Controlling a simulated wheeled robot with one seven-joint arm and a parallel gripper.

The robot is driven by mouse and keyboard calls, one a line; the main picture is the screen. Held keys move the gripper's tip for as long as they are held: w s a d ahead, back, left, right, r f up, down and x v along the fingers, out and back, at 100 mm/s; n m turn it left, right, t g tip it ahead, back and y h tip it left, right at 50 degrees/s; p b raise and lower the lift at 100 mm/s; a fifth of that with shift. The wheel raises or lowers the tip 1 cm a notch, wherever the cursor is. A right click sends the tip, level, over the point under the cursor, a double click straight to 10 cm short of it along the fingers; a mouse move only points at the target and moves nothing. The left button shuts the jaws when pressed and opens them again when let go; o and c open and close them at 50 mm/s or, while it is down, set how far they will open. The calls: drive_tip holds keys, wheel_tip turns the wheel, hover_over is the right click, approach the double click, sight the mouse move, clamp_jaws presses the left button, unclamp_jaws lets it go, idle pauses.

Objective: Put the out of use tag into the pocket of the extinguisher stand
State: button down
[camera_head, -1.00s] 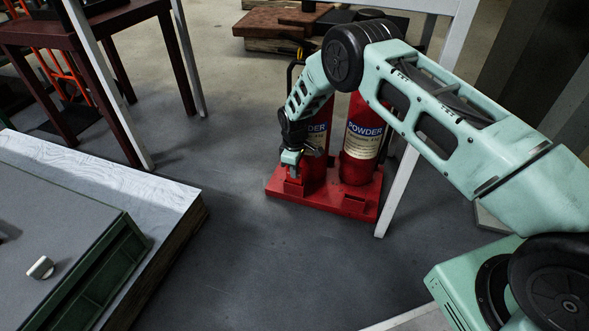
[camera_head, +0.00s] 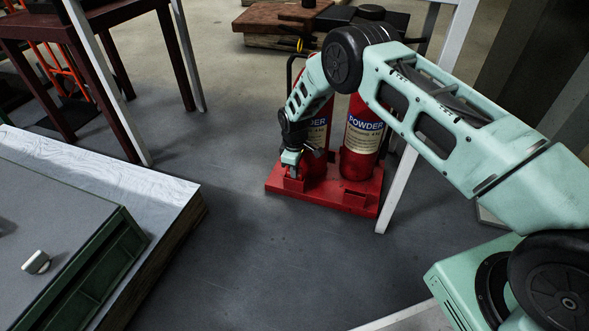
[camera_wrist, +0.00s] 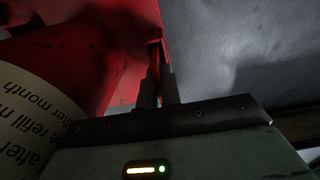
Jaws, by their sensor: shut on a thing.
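The red extinguisher stand (camera_head: 325,198) is on the floor with two red extinguishers (camera_head: 362,142) upright on it. Two small raised red pockets sit along its front edge, a left pocket (camera_head: 294,185) and a right pocket (camera_head: 355,199). My gripper (camera_head: 291,168) points down just above the left pocket, in front of the left extinguisher. In the wrist view my gripper (camera_wrist: 158,82) has its fingers close together on a thin dark thing, which I take to be the out of use tag. The tag is mostly hidden, and I cannot tell whether it is inside the pocket.
The left extinguisher (camera_wrist: 60,75) stands very close beside my gripper in the wrist view. A white post (camera_head: 398,190) rises at the stand's right. A pale platform (camera_head: 150,187) with a grey-green case (camera_head: 60,230) is at left. The floor between is clear.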

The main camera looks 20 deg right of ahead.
drive_tip(key=c, duration=1.5)
unclamp_jaws()
wheel_tip(320, 180, up, 8)
drive_tip(key=p, duration=0.4)
drive_tip(key=shift+f+p, duration=0.25)
drive_tip(key=shift+p, duration=0.1)
